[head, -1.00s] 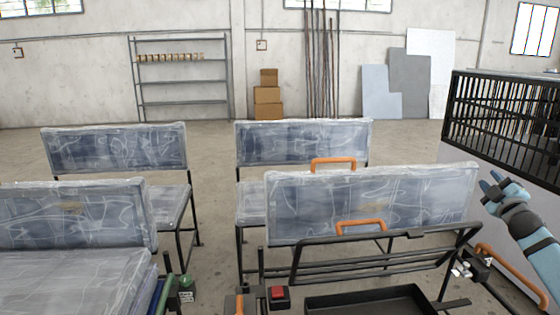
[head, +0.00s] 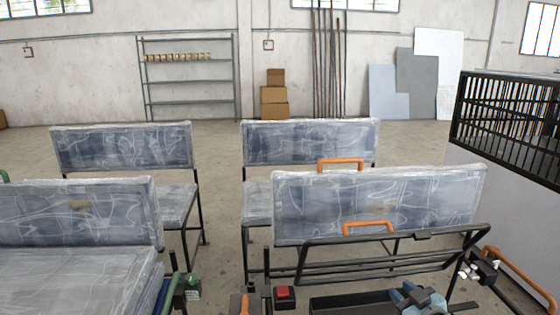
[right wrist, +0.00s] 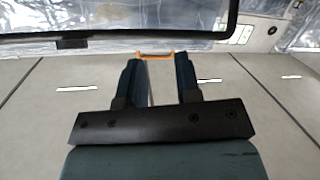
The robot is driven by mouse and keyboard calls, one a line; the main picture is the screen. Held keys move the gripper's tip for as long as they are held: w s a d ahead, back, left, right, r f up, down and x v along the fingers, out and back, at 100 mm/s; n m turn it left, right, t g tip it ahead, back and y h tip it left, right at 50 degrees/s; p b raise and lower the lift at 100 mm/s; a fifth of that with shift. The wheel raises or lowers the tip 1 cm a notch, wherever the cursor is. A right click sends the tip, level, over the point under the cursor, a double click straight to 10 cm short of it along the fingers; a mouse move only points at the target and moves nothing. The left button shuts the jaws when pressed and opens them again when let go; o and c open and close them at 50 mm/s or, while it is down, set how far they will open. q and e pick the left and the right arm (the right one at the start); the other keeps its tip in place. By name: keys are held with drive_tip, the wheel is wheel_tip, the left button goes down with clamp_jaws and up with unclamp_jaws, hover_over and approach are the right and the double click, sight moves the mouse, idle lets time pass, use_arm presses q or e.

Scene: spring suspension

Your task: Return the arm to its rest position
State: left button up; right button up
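My right gripper (head: 408,294), blue with a dark wrist, is low in the head view, over the black tray (head: 335,303) at the bottom right. In the right wrist view its two dark fingers (right wrist: 158,78) stand apart with an empty gap between them. An orange handle (right wrist: 155,55) shows beyond the fingertips there, apart from them as far as I can tell. My left gripper is not in view.
A plastic-wrapped seat back (head: 375,200) with a black tube frame stands just beyond the tray. A red button box (head: 285,294) is left of the tray. A black cage (head: 510,120) rises at the right. More wrapped seats (head: 120,147) stand left.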

drive_tip(key=s+a+r+y, duration=0.2)
drive_tip(key=s+a+y, duration=0.2)
drive_tip(key=s+a, duration=1.2)
drive_tip(key=s+a+r+m+y, duration=0.1)
drive_tip(key=s+a+r+m, duration=0.15)
drive_tip(key=s+r, duration=0.65)
use_arm(q)
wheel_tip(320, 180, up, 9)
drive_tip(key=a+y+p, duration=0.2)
drive_tip(key=p, duration=1.5)
use_arm(e)
wheel_tip(320, 180, up, 6)
drive_tip(key=d+h, duration=0.1)
drive_tip(key=h, duration=0.1)
use_arm(q)
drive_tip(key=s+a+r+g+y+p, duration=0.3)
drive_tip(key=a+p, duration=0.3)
drive_tip(key=p, duration=1.9)
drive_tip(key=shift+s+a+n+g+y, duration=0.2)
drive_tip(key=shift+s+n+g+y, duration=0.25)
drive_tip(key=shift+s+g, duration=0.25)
use_arm(e)
drive_tip(key=s+d+r+g+h, duration=0.2)
drive_tip(key=s+d+g+h, duration=0.1)
drive_tip(key=s+d+g, duration=0.1)
drive_tip(key=s+d, duration=0.1)
drive_tip(key=d, duration=0.1)
drive_tip(key=shift+s+d+r+g, duration=0.15)
drive_tip(key=shift+d+r+g, duration=0.25)
